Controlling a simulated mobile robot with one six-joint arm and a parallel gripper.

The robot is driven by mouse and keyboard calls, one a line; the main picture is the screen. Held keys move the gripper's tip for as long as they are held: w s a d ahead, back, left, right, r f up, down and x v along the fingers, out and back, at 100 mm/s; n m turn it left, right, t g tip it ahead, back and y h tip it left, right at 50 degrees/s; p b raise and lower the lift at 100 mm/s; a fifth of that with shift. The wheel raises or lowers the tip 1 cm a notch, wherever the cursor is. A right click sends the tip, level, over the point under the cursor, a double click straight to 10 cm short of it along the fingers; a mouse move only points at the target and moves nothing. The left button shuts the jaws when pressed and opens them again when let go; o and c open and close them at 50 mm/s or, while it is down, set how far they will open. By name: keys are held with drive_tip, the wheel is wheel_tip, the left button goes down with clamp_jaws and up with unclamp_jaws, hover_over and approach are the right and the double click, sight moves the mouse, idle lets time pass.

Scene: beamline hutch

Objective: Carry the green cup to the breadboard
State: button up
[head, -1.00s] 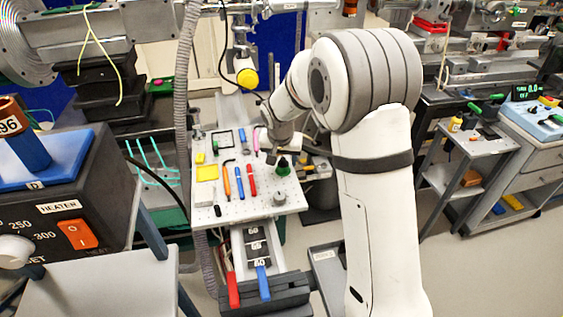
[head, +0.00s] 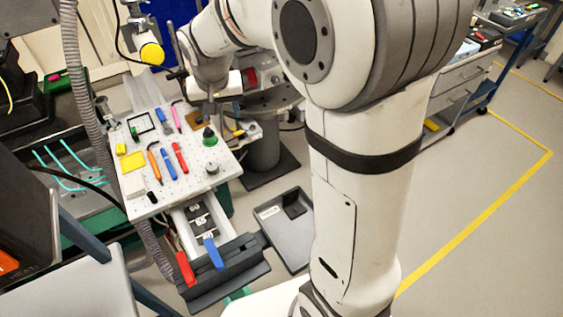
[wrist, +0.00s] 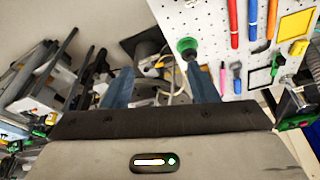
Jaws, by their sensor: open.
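A green piece with a dark top (head: 209,136), which may be the green cup, stands at the right edge of the white perforated breadboard (head: 190,190). In the wrist view it shows as a round green shape (wrist: 187,46) on the board's edge (wrist: 212,62), just beyond the right fingertip. My gripper (wrist: 160,75) is open, with its two blue-grey fingers apart and nothing between them. The gap looks toward the floor and clutter beside the board. In the head view my arm's wrist hangs above the board's far right side, and the fingertips cannot be made out.
Pens (head: 180,157), a yellow square (head: 132,161) and a small grey cylinder (head: 211,168) lie on the board. Red and blue handles (head: 214,254) stick up in front. A grey tray (head: 287,228) lies on the floor. Open floor (head: 500,220) is at right.

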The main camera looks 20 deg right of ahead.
drive_tip(key=s+d+n, duration=0.1)
drive_tip(key=s+d, duration=0.3)
drive_tip(key=s, duration=0.7)
drive_tip(key=s+d, duration=0.4)
drive_tip(key=s, duration=0.7)
drive_tip(key=shift+s+d+n+g+y, duration=0.2)
drive_tip(key=shift+n+g+y, duration=0.1)
drive_tip(key=shift+n, duration=0.1)
